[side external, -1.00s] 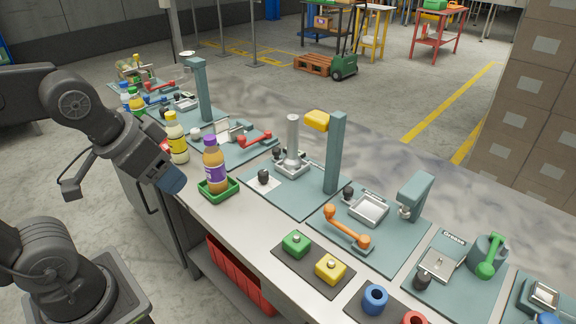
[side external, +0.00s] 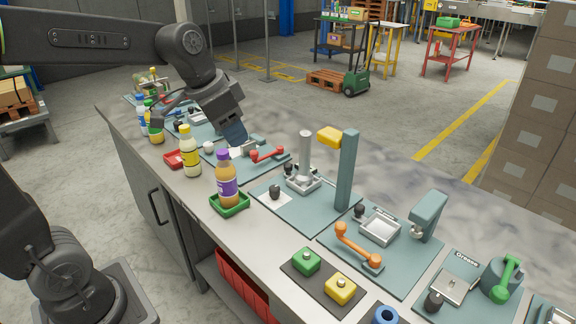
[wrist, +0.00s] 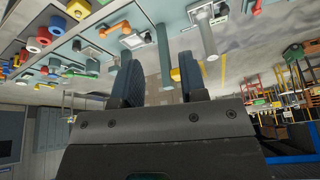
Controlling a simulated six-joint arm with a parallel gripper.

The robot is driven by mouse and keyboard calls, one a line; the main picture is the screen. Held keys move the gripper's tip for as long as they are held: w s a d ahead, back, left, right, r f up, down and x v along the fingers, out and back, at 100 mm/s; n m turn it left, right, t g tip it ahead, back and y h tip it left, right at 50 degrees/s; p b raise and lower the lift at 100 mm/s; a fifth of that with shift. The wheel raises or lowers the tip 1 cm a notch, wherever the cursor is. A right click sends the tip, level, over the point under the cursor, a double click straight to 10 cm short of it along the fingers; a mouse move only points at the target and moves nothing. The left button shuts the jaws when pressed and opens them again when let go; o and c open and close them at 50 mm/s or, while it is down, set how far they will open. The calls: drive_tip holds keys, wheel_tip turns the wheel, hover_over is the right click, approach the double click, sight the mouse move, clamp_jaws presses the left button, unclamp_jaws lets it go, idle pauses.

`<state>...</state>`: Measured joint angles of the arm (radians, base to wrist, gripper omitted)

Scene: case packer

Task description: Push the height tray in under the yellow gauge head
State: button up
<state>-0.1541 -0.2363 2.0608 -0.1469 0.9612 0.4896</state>
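The yellow gauge head (side external: 330,137) sits near the top of a teal post (side external: 347,172); it also appears in the wrist view (wrist: 175,74), between my fingers in the background. Left of the post, a square silver tray (side external: 316,187) carries an upright silver cylinder (side external: 305,152); I take it for the height tray. It stands to the left of the head, not clearly under it. A black knob (side external: 275,191) is at its front left. My gripper (side external: 236,134) is in the air to the left of this station. In the wrist view its two fingers (wrist: 157,82) are apart with nothing between them.
A purple-labelled bottle (side external: 227,182) in a green tray (side external: 231,207) and a yellow-labelled bottle (side external: 190,155) stand along the front edge. A red handle (side external: 267,154) is close below my gripper. An orange handle (side external: 357,246) lies right of the post.

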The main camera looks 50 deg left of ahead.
drive_tip(key=w+a+f+m, duration=0.1)
drive_tip(key=w+a, duration=0.3)
drive_tip(key=w, duration=0.4)
drive_tip(key=m+g+h, duration=0.1)
drive_tip(key=m+h, duration=0.1)
drive_tip(key=m, duration=0.3)
hover_over(287, 164)
drive_tip(key=s+a, duration=0.4)
wheel_tip(287, 164, down, 13)
drive_tip(key=x, duration=0.8)
drive_tip(key=d+x, duration=0.1)
drive_tip(key=x, duration=0.4)
drive_tip(key=shift+w+r, duration=0.1)
drive_tip(key=shift+r, duration=0.1)
drive_tip(key=shift+a, duration=0.1)
clamp_jaws()
